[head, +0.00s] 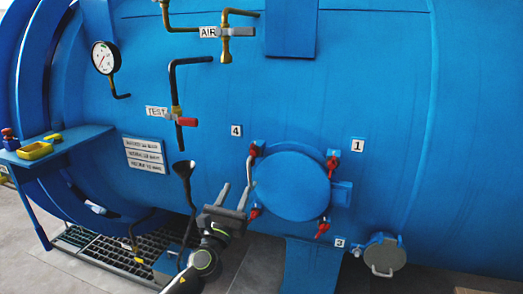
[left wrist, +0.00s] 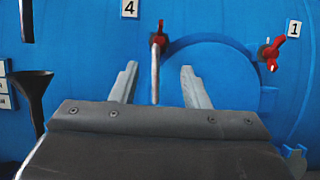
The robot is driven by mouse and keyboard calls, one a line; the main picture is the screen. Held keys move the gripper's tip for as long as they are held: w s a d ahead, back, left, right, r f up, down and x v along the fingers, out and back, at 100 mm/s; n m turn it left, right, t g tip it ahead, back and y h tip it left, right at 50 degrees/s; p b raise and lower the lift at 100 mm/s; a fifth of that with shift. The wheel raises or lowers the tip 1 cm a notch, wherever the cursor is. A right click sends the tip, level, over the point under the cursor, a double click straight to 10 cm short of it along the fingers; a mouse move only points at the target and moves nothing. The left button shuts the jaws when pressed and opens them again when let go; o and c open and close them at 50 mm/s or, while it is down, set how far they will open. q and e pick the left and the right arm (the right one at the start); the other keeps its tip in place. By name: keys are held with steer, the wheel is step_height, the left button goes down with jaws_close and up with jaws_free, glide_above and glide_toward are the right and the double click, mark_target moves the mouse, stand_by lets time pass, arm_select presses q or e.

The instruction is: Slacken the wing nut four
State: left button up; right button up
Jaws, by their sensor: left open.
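Wing nut four (head: 255,150) is red and sits at the upper left of the round blue hatch cover (head: 291,186), right of the label 4 (head: 236,130). In the left wrist view the wing nut (left wrist: 160,32) is above and beyond my fingertips, with a pale bolt shaft (left wrist: 155,75) running down from it. My left gripper (head: 236,186) is open and empty, below and left of the nut. In the left wrist view its fingers (left wrist: 159,70) stand either side of the shaft's line; I cannot tell whether they touch it. My right gripper is not in view.
Other red wing nuts are at the cover's upper right (head: 332,163), lower left (head: 255,213) and lower right (head: 323,228). A black funnel (head: 184,168) on a pipe stands left of my arm. A red-handled TEST valve (head: 186,122) is above it. A small round flange (head: 384,255) is lower right.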

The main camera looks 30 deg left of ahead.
mark_target(253, 152)
arm_select(q)
steer(key=p+x, duration=0.1)
steer(key=x, duration=1.5)
steer(key=shift+f, duration=0.2)
jaws_close()
